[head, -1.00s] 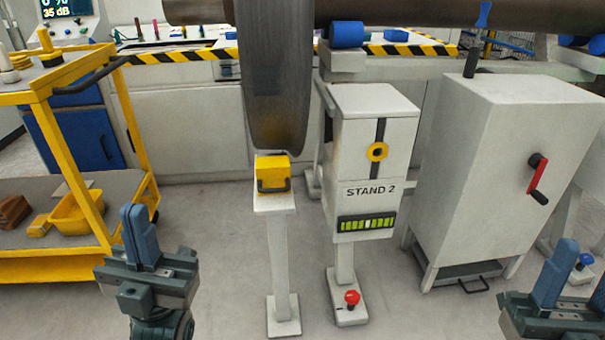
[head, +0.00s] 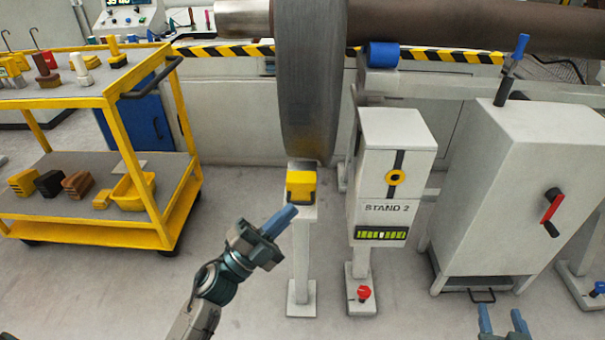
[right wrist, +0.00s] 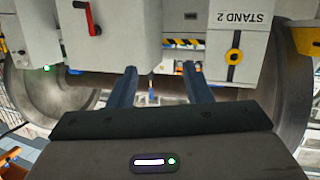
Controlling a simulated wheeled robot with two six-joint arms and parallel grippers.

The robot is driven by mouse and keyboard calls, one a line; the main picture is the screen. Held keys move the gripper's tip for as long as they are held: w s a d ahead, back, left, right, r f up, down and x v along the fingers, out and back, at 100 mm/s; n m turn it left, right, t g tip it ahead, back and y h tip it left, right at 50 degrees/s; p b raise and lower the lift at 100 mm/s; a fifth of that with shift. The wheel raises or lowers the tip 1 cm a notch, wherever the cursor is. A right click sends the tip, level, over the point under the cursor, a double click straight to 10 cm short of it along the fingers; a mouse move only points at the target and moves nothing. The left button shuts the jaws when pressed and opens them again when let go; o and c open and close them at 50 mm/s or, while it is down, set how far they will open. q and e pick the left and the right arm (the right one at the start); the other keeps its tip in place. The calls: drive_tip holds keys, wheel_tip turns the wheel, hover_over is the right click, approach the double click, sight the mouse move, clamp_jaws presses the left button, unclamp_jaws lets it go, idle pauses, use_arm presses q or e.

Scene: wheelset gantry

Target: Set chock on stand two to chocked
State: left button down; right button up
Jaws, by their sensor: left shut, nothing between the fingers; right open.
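A yellow trolley (head: 120,100) with tools and blocks stands at the left. A white cabinet (head: 510,180) with a red-handled crank (head: 552,207) stands at the right. A red button (head: 364,293) is on stand two's foot. Floor at the front is clear.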

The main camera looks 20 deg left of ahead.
use_arm(q)
drive_tip(key=w+a+f+m+g+y+p, duration=0.1)
drive_tip(key=w+a+f+g+y+p, duration=0.15)
drive_tip(key=f+p, duration=0.2)
drive_tip(key=m+g+y+p, duration=0.1)
drive_tip(key=y+p, duration=0.2)
drive_tip(key=p, duration=0.1)
approach(302, 202)
wheel_tip(302, 202, up, 3)
drive_tip(key=s, duration=0.3)
drive_tip(key=shift+d+f, duration=0.15)
drive_tip(key=shift+d, duration=0.3)
use_arm(e)
drive_tip(key=s+d+f+g, duration=0.1)
drive_tip(key=s+f+g, duration=0.3)
drive_tip(key=s+g, duration=0.2)
drive_tip(key=s+d+f+g, duration=0.1)
drive_tip(key=s+f+g, duration=0.4)
drive_tip(key=s, duration=0.6)
drive_tip(key=shift+d+f+g+h, duration=0.2)
drive_tip(key=shift+g+h, duration=0.2)
drive_tip(key=shift+g, duration=0.2)
use_arm(q)
drive_tip(key=shift+w, duration=0.1)
